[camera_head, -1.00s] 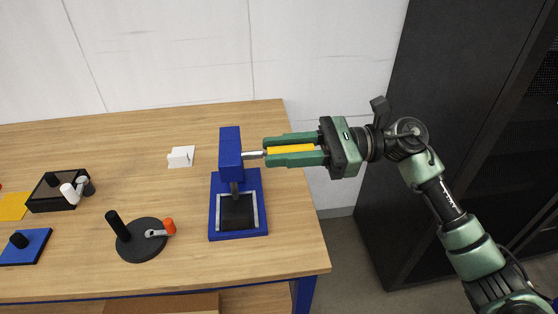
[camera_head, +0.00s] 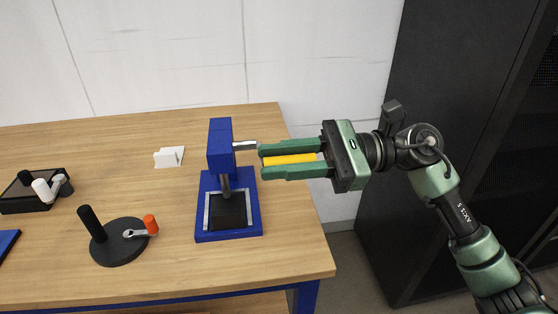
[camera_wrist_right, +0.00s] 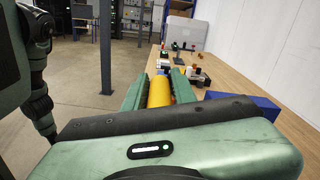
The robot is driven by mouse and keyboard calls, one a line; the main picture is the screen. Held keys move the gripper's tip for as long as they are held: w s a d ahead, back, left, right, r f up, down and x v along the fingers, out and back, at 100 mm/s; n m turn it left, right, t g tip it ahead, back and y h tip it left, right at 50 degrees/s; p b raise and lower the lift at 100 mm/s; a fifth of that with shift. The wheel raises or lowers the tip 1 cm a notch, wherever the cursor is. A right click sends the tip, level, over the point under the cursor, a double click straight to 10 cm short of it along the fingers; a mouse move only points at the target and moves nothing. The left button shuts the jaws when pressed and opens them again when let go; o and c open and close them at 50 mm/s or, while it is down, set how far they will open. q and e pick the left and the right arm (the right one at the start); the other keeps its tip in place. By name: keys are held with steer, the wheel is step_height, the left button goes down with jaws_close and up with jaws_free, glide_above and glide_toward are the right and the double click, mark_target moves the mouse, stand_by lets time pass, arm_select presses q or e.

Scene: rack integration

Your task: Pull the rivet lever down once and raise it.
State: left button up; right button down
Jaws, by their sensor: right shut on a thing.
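The blue rivet press (camera_head: 220,148) stands upright near the table's right edge, with a dark plunger (camera_head: 226,186) above its base (camera_head: 248,226). A short silver lever shaft (camera_head: 245,145) sticks out to the right from its head. My right gripper (camera_head: 262,161) is shut on the yellow lever handle (camera_head: 290,159), its green fingers above and below it. The yellow handle also shows between the fingers in the right wrist view (camera_wrist_right: 159,93). The joint between shaft and handle is hidden by the fingertips. My left gripper is not in view.
A round black stand (camera_head: 119,248) with a post and an orange-tipped crank is left of the press. A white bracket (camera_head: 169,157) lies behind it. A black tray (camera_head: 18,203) is at far left. A dark rack (camera_head: 440,70) stands on the right.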

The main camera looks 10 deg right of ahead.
steer(key=shift+f, duration=0.15)
steer(key=c, duration=1.2)
jaws_free()
steer(key=shift+w, duration=0.15)
step_height(320, 180, up, 20)
steer(key=p, duration=1)
